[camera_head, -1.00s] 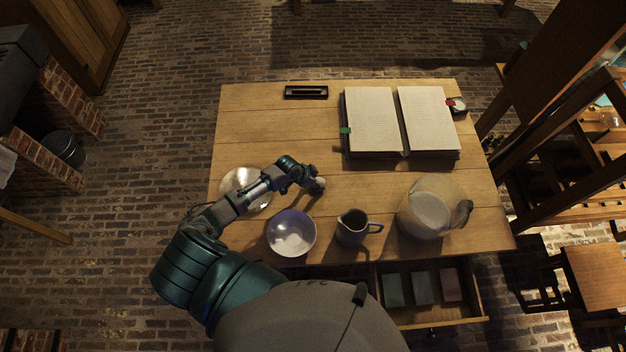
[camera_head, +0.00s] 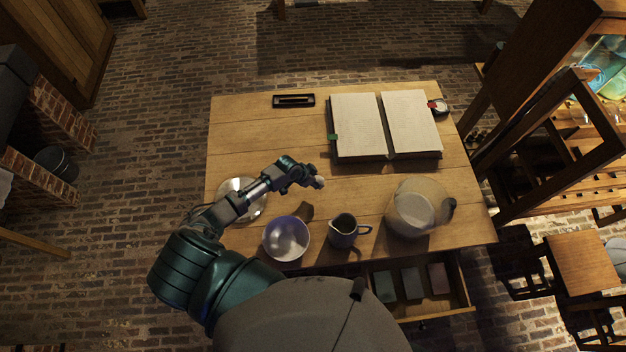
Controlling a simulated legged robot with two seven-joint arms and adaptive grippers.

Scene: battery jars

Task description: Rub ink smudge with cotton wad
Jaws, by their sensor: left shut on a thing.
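My left gripper (camera_head: 314,182) is shut on a small white cotton wad (camera_head: 320,183). It holds the wad above the table, just below and left of the open book (camera_head: 358,128). A shadow lies on the wood beneath, apart from the gripper. The book has two pale pages with faint lines and a green tab at its left edge. I cannot make out an ink smudge at this size. My right gripper is not in view.
A dark pen tray (camera_head: 293,101) lies at the back. An open drawer (camera_head: 440,300) holds coloured blocks.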

